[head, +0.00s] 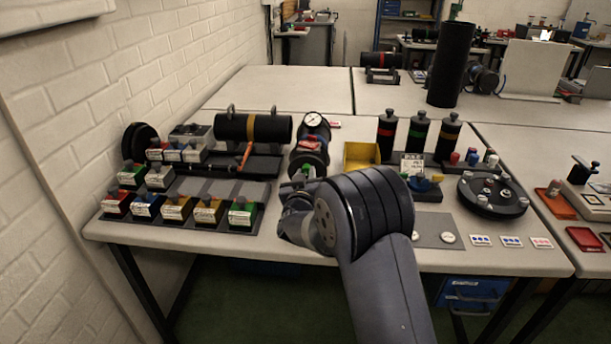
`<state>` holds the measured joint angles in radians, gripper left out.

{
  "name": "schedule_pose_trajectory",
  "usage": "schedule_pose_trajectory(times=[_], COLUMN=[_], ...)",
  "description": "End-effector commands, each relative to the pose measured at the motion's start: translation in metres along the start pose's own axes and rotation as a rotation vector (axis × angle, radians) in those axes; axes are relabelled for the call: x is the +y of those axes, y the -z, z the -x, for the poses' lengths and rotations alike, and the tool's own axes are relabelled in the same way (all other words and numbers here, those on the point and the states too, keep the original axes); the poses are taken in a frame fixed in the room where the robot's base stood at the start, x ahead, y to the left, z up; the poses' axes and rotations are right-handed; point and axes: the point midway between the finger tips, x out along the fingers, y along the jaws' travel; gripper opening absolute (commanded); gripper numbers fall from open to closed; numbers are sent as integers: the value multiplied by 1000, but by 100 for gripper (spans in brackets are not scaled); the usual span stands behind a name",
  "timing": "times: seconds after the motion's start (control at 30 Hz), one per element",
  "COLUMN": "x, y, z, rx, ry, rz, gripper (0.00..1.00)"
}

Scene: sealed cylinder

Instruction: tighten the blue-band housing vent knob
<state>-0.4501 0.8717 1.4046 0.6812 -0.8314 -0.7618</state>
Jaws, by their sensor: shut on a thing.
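My gripper (297,187) is at the front middle of the bench, just in front of a dark stand with a round white gauge (312,119). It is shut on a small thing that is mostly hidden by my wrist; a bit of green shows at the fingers. A black cylinder with a yellow band (252,127) lies on a cradle to the left, with an orange-handled tool (245,155) in front of it. I cannot make out a blue band or a vent knob; my arm may hide them.
Labelled colour bins (174,208) stand at the left front. A yellow bin (361,156), upright banded cylinders (417,132) and a round black carousel (492,195) stand to the right. A tall black cylinder (450,65) is at the back.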

Motion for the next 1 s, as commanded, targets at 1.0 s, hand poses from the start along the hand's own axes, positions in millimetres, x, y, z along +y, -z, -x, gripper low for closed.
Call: schedule_pose_trajectory(times=[1.0], x=[-1], y=[-4], z=[0], rx=[3], ry=[0], rz=[-453], gripper=[1])
